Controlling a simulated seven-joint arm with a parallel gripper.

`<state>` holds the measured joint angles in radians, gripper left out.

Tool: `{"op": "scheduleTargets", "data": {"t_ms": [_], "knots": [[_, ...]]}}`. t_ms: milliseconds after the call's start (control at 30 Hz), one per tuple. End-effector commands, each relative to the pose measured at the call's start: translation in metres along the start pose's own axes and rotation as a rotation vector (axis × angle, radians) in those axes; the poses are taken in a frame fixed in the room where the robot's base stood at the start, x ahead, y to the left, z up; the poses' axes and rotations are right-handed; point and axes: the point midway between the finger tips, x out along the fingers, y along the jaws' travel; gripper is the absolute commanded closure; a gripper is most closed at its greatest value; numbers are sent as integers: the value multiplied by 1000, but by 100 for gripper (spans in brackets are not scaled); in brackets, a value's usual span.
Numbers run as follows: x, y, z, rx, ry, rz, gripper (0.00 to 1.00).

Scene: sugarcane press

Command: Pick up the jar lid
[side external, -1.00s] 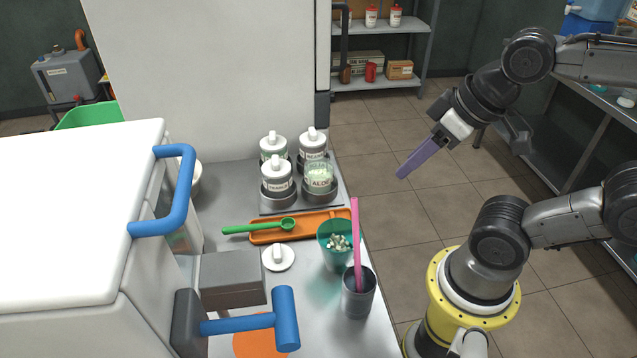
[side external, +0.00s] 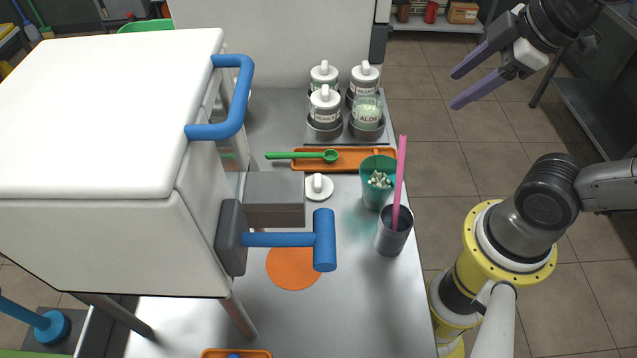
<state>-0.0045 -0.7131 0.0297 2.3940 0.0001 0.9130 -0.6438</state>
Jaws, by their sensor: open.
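The white jar lid (side external: 319,187) with an upright knob lies on the metal counter, right of the grey block and in front of the orange tray. Several jars stand in a rack at the back; three wear white lids, and one labelled jar (side external: 367,111) at the front right is open with pale contents. My gripper (side external: 456,89), with two purple fingers, is open and empty. It is in the air at the upper right, beyond the counter's right edge and well away from the lid.
A green spoon (side external: 302,155) rests on the orange tray (side external: 350,165). A green cup (side external: 378,184) and a grey cup (side external: 392,238) with a pink stick stand right of the lid. The press's blue handle (side external: 324,240) juts out in front. The counter's front (side external: 330,315) has bare room.

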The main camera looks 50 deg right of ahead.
Motion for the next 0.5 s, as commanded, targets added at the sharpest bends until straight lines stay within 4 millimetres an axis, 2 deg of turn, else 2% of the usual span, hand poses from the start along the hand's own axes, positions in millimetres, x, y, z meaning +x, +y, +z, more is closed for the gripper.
{"op": "scheduleTargets", "data": {"t_ms": [167, 267, 367, 500], "knots": [[9, 18, -37, -439, -20, -48, 43], [22, 25, -61, -697, -29, -94, 43], [43, 30, -87, -961, -32, -154, 43], [89, 26, -125, -1327, -24, -274, 43]]}}
